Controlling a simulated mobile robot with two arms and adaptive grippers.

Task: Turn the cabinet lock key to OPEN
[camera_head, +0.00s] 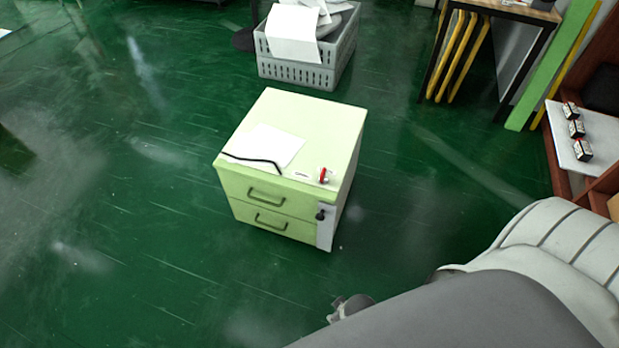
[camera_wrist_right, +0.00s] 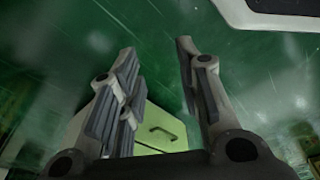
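The light green cabinet (camera_head: 300,115) stands on the floor in the middle of the head view, with two drawers and dark handles on its front. A dark key or lock knob (camera_head: 321,214) sits on the pale strip at the front's right edge; its exact angle is too small to tell. My right gripper (camera_wrist_right: 158,58) is open and empty, its two fingers apart. In the right wrist view the cabinet (camera_wrist_right: 158,118) and one drawer handle show beyond the fingers; the lock is not visible there. In the head view my right arm hides most of this gripper. My left gripper is not in view.
On the cabinet top lie a white sheet (camera_head: 268,145), a black cord (camera_head: 255,162) and a small red and white item (camera_head: 324,175). A grey crate (camera_head: 295,73) with papers stands behind. Small boxes (camera_head: 576,129) sit on a shelf at right. Green floor around the cabinet is clear.

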